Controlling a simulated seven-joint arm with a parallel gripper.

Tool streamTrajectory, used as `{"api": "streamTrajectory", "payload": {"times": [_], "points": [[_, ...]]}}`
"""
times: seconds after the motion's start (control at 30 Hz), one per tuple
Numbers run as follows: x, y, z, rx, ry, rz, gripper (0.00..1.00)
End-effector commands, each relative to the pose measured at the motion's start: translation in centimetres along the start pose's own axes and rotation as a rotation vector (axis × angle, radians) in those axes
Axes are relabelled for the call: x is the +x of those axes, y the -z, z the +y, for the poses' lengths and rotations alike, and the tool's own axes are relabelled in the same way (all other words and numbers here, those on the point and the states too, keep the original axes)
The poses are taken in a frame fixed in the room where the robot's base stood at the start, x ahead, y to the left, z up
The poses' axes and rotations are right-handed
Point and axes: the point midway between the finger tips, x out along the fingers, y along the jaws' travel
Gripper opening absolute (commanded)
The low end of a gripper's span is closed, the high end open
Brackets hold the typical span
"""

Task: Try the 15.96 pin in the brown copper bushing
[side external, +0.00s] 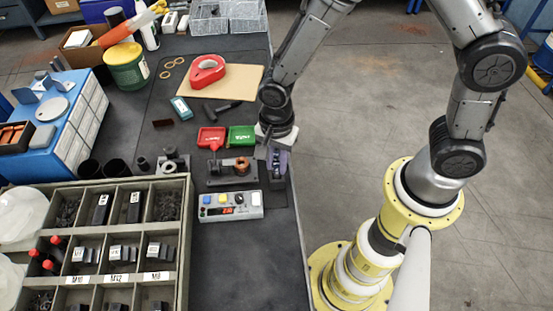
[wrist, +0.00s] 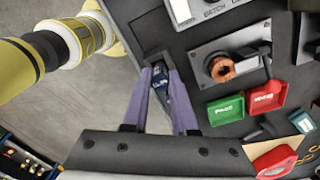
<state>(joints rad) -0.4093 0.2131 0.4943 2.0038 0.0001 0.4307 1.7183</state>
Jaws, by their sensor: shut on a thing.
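The brown copper bushing (side external: 242,165) is a ring on the right part of a dark fixture plate (side external: 220,180), and it shows in the wrist view (wrist: 222,69) with its bore open and empty-looking. My gripper (side external: 276,166) is to the right of the bushing in the side view, near the bench edge. In the wrist view my purple fingers (wrist: 160,73) are shut on a dark blue piece (wrist: 158,80). The piece is apart from the bushing. I cannot read a size on it or see its lower end clearly.
Red (side external: 210,137) and green (side external: 241,136) trays lie just behind the fixture. A grey control box (side external: 230,207) with a red display stands in front. A compartment box (side external: 185,230) is at front left. The bench front right is clear.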

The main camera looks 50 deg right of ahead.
Motion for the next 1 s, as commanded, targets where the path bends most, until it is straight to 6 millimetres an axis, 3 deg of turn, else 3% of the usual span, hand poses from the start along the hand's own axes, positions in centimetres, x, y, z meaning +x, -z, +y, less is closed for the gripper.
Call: {"api": "streamTrajectory", "payload": {"times": [1.0], "points": [[2.0,0.0,0.0,0.0,0.001,0.0,0.0]]}}
